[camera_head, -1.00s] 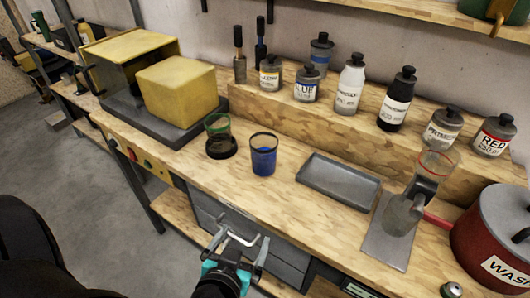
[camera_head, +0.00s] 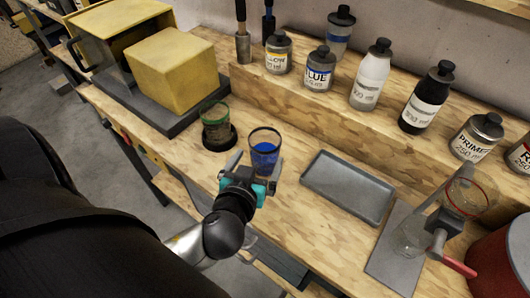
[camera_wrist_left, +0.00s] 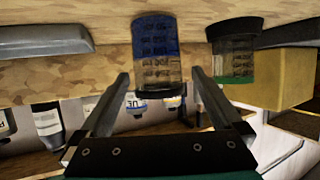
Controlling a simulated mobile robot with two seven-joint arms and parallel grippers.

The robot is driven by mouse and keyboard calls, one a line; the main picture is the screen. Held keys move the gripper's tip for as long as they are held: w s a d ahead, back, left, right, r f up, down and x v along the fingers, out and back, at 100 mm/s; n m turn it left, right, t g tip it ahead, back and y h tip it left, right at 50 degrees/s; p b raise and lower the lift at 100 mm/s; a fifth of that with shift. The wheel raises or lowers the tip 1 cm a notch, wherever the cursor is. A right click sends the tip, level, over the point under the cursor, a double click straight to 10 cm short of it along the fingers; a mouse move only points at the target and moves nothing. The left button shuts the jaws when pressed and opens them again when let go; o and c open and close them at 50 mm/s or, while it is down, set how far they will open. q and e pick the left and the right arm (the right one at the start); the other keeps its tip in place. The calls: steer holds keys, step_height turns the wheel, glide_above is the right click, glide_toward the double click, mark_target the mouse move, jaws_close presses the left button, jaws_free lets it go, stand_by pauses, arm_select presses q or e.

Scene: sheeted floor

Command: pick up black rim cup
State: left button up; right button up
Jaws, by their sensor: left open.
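The black rim cup (camera_head: 264,153) is a clear cup with blue contents, upright on the wooden bench. In the left wrist view it appears upside down (camera_wrist_left: 156,50), its dark rim toward the gripper. My left gripper (camera_head: 255,169) is open at the near side of the cup, its fingers pointing at it. In the left wrist view the open fingers (camera_wrist_left: 160,76) lie to either side of the cup's rim end, with gaps visible. I cannot tell how far the fingertips reach along it. My right gripper is not in view.
A green-rimmed cup (camera_head: 215,131) on a dark round base stands close left of the black rim cup. A grey tray (camera_head: 347,205) lies to the right. A yellow block (camera_head: 178,75) and several bottles stand behind. A stand with a red-rimmed cup (camera_head: 467,196) is at right.

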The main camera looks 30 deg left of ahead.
mark_target(268, 144)
arm_select(q)
steer(key=shift+x, duration=4.3)
steer(key=shift+d+f, duration=0.1)
steer(key=shift+d, duration=0.1)
steer(key=c, duration=1.3)
steer(key=shift+w, duration=0.1)
steer(key=shift+c, duration=0.7)
